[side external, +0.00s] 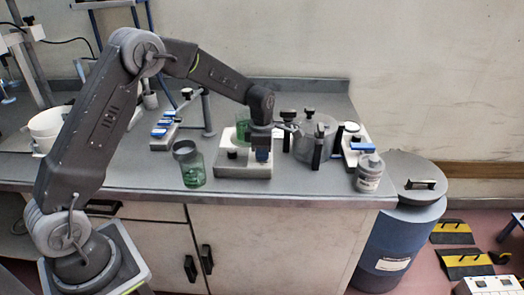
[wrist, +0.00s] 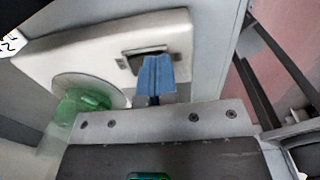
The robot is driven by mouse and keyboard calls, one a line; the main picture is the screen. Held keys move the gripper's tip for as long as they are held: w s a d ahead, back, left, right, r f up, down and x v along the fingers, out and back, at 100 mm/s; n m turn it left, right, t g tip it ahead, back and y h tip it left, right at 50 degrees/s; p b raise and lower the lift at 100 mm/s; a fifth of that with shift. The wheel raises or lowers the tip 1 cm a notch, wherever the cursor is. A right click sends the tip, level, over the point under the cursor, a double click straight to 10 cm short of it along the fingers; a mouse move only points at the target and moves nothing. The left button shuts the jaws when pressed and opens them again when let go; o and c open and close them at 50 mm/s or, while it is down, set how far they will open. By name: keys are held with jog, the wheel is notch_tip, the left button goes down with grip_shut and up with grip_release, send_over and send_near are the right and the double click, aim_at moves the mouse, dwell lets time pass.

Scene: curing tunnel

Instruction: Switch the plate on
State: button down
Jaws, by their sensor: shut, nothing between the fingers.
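The plate is a white box-shaped unit (side external: 243,172) on the bench, with a round top plate and a green glass beaker (side external: 242,122) on it. In the wrist view its white housing (wrist: 100,40) fills the upper left, with the round plate (wrist: 72,88) and the blurred green beaker (wrist: 85,103) at left.
A green jar (side external: 189,166) stands left of the plate.

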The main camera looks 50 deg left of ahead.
jog(key=shift+s+d+f, duration=0.1)
jog(key=shift+f, duration=0.4)
jog(key=shift+w+a+r, duration=0.35)
jog(key=shift+w+a, duration=0.15)
jog(key=shift+a, duration=0.05)
jog(key=s+d+r+m, duration=0.2)
jog(key=s+r+m, duration=0.15)
jog(key=r, duration=0.65)
jog(key=s+d+r+m, duration=0.2)
jog(key=s+r, duration=0.2)
jog(key=r, duration=0.5)
jog(key=s+d+m+t, duration=0.2)
jog(key=s+m, duration=0.8)
jog(key=s, duration=0.1)
jog(key=s+d+m+t, duration=0.2)
jog(key=s+m+t, duration=0.1)
jog(key=s+m, duration=0.8)
jog(key=shift+s, duration=0.45)
